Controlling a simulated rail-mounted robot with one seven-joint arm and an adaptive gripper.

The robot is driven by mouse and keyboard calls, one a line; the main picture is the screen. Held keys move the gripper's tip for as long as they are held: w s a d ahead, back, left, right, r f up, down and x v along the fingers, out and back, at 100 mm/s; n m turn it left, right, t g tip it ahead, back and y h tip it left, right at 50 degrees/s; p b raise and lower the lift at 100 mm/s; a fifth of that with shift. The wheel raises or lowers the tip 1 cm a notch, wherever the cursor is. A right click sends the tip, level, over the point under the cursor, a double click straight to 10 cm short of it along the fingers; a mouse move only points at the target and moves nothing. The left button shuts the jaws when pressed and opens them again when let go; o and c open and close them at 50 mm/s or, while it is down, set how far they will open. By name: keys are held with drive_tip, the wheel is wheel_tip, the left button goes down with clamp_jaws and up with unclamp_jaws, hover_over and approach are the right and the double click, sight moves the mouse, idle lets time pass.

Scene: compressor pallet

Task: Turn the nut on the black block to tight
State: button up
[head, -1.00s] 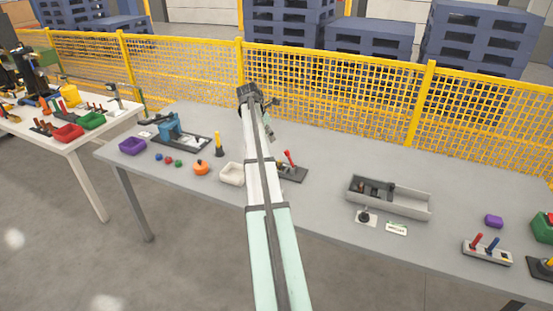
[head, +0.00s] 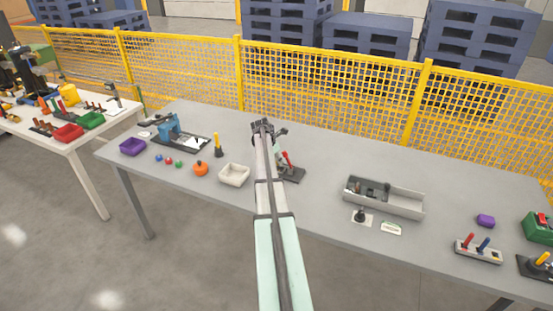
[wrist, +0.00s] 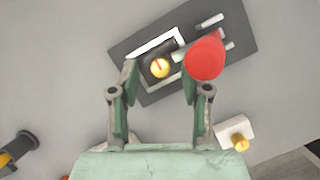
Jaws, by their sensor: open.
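In the wrist view, a round yellow nut (wrist: 160,68) with a red mark on its top sits on a black block (wrist: 154,48). The block is partly framed by pale edges on a dark plate (wrist: 240,32). A red handle (wrist: 205,58) rises just right of the nut, close to my right finger. My gripper (wrist: 160,75) is open above the plate, its fingers on either side of the nut and apart from it in the picture. In the head view, my gripper (head: 264,126) and arm hide much of the dark plate (head: 293,175); the red handle (head: 287,158) shows beside them.
A white block with a yellow knob (wrist: 237,134) lies at lower right in the wrist view. In the head view, a cream bin (head: 234,175) stands left of my arm and a grey tray (head: 405,208) to the right. A yellow mesh fence (head: 340,95) runs behind the table.

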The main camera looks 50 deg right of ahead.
drive_tip(key=shift+d+f, duration=0.1)
drive_tip(key=shift+f, duration=0.3)
drive_tip(key=shift+c, duration=0.3)
clamp_jaws()
